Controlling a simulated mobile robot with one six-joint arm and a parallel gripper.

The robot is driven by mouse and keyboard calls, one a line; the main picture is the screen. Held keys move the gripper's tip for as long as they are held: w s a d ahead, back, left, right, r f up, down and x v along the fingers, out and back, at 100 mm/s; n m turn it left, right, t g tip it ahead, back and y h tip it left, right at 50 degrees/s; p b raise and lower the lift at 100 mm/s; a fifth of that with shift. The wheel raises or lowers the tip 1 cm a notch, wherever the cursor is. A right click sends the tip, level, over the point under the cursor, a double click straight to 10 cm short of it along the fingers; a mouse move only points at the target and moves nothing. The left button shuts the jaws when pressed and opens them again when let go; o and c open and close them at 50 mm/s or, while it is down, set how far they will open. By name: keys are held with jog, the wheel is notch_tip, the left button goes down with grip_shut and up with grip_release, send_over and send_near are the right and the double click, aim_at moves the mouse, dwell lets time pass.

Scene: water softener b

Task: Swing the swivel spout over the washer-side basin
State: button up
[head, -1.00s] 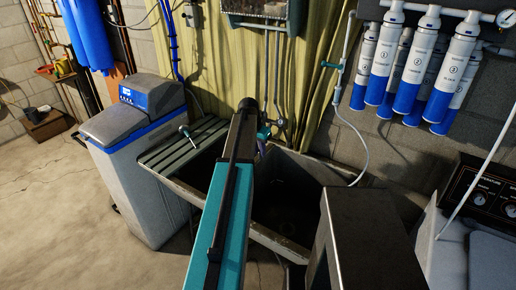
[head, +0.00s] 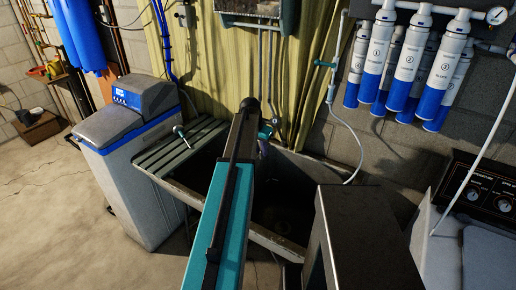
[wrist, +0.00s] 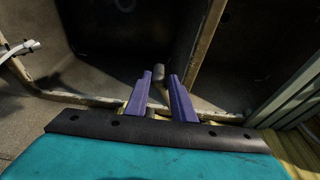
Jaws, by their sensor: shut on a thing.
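The double sink's washer-side basin (head: 285,205) is the right one in the head view and the left one in the wrist view (wrist: 120,40). My gripper's purple fingers (wrist: 160,92) are shut on the swivel spout (wrist: 160,72), a small dull tan piece showing between and beyond the tips. In the wrist view the spout's visible end is over the washer-side basin, close to the divider (wrist: 193,65). In the head view my arm hides most of the spout and the other basin; a bit of my gripper (head: 263,146) shows past the arm.
The washer (head: 480,210) with its dial panel stands at right. A grey metal box (head: 365,240) stands in front of the basin's right side. A white hose (head: 357,150) hangs by the right rim. The slatted drainboard (head: 180,148) and water softener (head: 140,170) are at left.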

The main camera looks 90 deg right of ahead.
jog(key=shift+o, duration=0.2)
jog(key=shift+s+d+r, duration=0.1)
jog(key=shift+s+d, duration=0.05)
jog(key=shift+s, duration=1.05)
jog(key=shift+s, duration=0.1)
jog(key=shift+o, duration=0.3)
jog(key=shift+s+d+r, duration=0.1)
jog(key=shift+s+d, duration=0.15)
jog(key=shift+s, duration=0.6)
jog(key=shift+s+d, duration=0.25)
jog(key=shift+s, duration=0.55)
jog(key=shift+s, duration=0.1)
jog(key=o, duration=0.9)
jog(key=shift+s, duration=0.1)
jog(key=shift+c, duration=0.2)
